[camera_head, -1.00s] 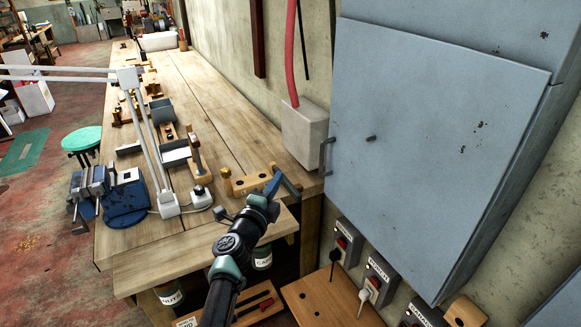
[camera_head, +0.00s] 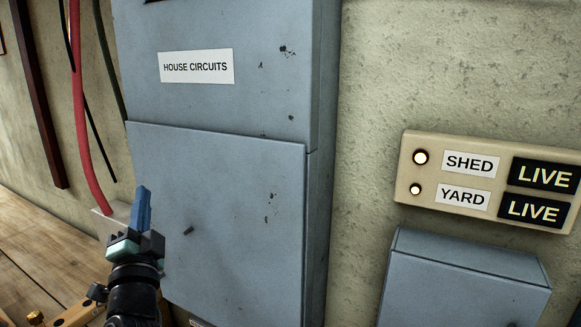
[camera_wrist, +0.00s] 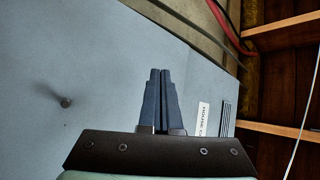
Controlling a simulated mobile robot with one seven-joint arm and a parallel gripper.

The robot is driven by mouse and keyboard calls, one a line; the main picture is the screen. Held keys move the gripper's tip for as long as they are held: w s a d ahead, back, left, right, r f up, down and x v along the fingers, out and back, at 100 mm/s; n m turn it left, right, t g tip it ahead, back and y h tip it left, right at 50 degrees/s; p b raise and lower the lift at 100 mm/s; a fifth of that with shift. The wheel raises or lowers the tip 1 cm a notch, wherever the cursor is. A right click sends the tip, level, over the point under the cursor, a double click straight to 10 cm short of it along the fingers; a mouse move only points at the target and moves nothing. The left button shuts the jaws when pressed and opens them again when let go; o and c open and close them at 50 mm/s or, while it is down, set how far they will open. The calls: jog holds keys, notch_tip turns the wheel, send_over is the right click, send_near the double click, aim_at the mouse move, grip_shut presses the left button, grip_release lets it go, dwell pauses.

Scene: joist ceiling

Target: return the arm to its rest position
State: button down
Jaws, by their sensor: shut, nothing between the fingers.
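My gripper (camera_head: 142,208) is at the lower left in the head view, pointing up in front of the grey cabinet's left side. Its blue fingers are together with nothing between them. In the wrist view the two dark fingers (camera_wrist: 161,100) lie side by side, and the cabinet door (camera_wrist: 70,60) with its small knob (camera_wrist: 67,102) fills the left. I cannot tell how far the fingertips are from the cabinet.
A grey cabinet (camera_head: 235,220) labelled HOUSE CIRCUITS hangs on the wall, its lower door closed. A red hose (camera_head: 82,120) runs down left of it. A panel (camera_head: 485,180) shows SHED and YARD LIVE. A second grey box (camera_head: 465,285) is below. A wooden bench (camera_head: 25,250) lies lower left.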

jog(key=s+d+r+n+t, duration=0.2)
jog(key=s+d+r+n, duration=0.2)
jog(key=d+r, duration=0.5)
jog(key=s+d+r+n+t, duration=0.1)
jog(key=s+d+r+n, duration=0.3)
jog(key=d+r, duration=0.45)
jog(key=s+d+r+t+h, duration=0.1)
jog(key=s+d+r+h, duration=0.3)
jog(key=s, duration=0.3)
jog(key=s+d+r+t+h, duration=0.1)
jog(key=s+d+r+h, duration=0.2)
jog(key=s+d, duration=0.4)
jog(key=shift+s+d+r+t+h, duration=0.15)
jog(key=shift+s+r+t+h, duration=0.3)
jog(key=shift+s, duration=0.2)
jog(key=shift+r, duration=0.1)
